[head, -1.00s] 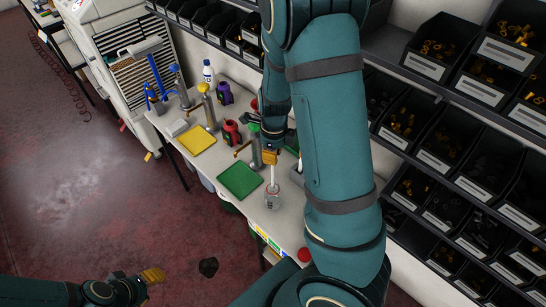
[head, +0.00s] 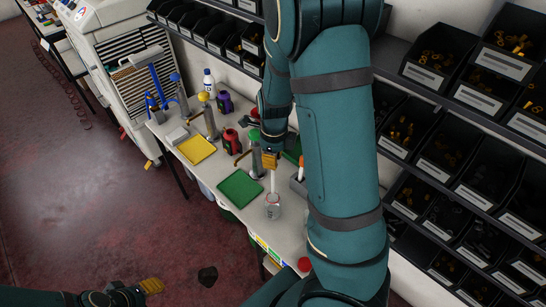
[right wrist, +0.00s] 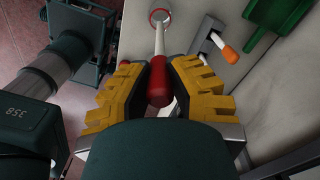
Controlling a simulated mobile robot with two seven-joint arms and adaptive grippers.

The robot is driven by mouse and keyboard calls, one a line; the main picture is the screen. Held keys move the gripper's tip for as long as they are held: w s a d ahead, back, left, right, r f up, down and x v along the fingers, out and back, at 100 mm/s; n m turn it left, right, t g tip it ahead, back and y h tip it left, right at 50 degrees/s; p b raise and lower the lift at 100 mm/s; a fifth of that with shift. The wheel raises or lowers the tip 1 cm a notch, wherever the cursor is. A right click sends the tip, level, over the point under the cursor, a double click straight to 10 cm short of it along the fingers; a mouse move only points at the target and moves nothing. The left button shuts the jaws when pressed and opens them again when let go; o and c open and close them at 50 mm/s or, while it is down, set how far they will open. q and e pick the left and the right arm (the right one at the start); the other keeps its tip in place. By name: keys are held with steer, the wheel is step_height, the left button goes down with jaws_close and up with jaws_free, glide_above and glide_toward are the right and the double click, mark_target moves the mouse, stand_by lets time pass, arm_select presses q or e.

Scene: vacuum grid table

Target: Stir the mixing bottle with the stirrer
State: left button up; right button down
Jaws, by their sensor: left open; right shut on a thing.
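The stirrer is a white rod (head: 273,181) with a red handle (right wrist: 158,82). My right gripper (head: 270,160) is shut on the red handle, which shows between its yellow fingers in the right wrist view. The rod points down to the mixing bottle (head: 272,211), a small clear vessel near the table's front edge. In the right wrist view the rod meets the bottle's red-rimmed mouth (right wrist: 160,15); how deep its tip reaches I cannot tell. My left gripper (head: 151,286) is open and empty, low at the left, over the floor.
A green tray (head: 240,188) and a yellow tray (head: 196,150) lie left of the bottle. A grey holder (right wrist: 206,40) with an orange-handled tool (right wrist: 229,53) stands close by on the right. Dispensers and coloured bottles stand behind. Shelves of black bins rise at the right.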

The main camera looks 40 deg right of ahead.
steer(key=shift+r, duration=2)
